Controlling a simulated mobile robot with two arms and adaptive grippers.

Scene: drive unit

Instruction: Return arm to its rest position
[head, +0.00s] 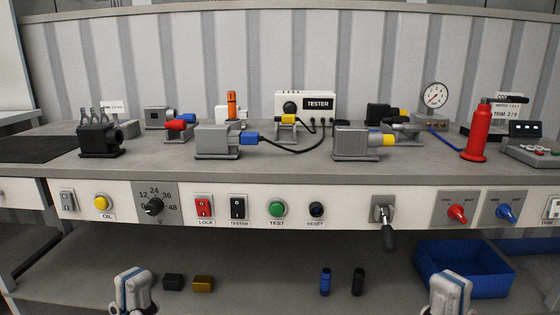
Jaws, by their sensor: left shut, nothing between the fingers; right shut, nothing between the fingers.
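My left gripper (133,292) is at the bottom left edge of the head view, in front of the lower shelf. It is shut and empty. My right gripper (450,294) is at the bottom right edge, in front of the blue bin, also shut and empty. Both are low, apart from the bench top and the control panel. The arms behind them are cut off by the bottom of the picture.
The workbench (300,165) holds several motor-like units, a tester box (305,103), a red cylinder (477,134) and a gauge (434,96). A lever (387,236) sticks out from the switch panel. Below, a blue bin (465,262) and several small parts lie on the shelf (250,265).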

